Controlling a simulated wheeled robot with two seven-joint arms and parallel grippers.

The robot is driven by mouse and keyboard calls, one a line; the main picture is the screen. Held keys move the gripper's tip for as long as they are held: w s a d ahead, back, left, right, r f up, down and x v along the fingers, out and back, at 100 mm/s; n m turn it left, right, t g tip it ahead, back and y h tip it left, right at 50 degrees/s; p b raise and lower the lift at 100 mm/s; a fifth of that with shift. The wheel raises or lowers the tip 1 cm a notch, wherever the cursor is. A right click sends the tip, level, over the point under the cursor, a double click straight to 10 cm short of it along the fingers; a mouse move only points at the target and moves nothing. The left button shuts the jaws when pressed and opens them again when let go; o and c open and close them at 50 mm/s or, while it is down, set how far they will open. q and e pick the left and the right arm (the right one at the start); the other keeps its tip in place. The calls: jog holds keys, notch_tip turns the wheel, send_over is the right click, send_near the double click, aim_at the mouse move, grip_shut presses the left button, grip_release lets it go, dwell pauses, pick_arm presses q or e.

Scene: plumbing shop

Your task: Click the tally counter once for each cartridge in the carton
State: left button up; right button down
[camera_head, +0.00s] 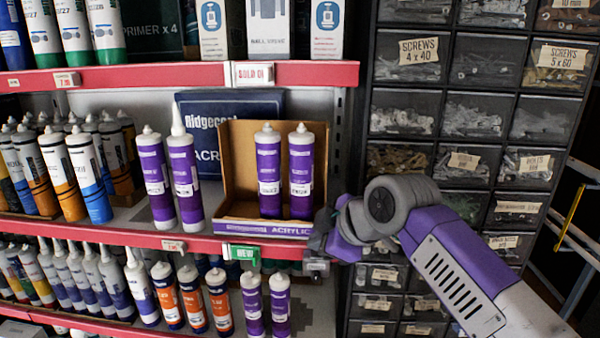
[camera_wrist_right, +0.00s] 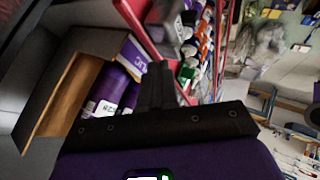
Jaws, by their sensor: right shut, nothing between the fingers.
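An open cardboard carton (camera_head: 228,150) with a purple front lip marked ACRYLIC stands on the middle shelf. Two purple cartridges (camera_head: 269,170) (camera_head: 301,172) stand upright in it. My right gripper (camera_head: 318,243) is shut and empty at the shelf edge, just right of the carton's front corner. In the right wrist view the shut fingers (camera_wrist_right: 156,88) show in front of the carton (camera_wrist_right: 60,95) and its cartridges (camera_wrist_right: 108,90). A small grey metallic thing (camera_head: 316,266) is just below the gripper; I cannot tell whether it is the tally counter. My left gripper is out of view.
Two more purple cartridges (camera_head: 155,178) (camera_head: 184,170) stand on the shelf left of the carton. A green label (camera_head: 242,253) hangs on the red shelf edge. Tubes fill the lower shelf. A dark screw-drawer cabinet (camera_head: 440,120) stands right of the shelves, behind my right arm.

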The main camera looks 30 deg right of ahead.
jog(key=shift+r+p, duration=0.3)
jog(key=shift+r, duration=0.3)
notch_tip(320, 180, up, 6)
jog(key=p, duration=0.5)
dwell(0.6)
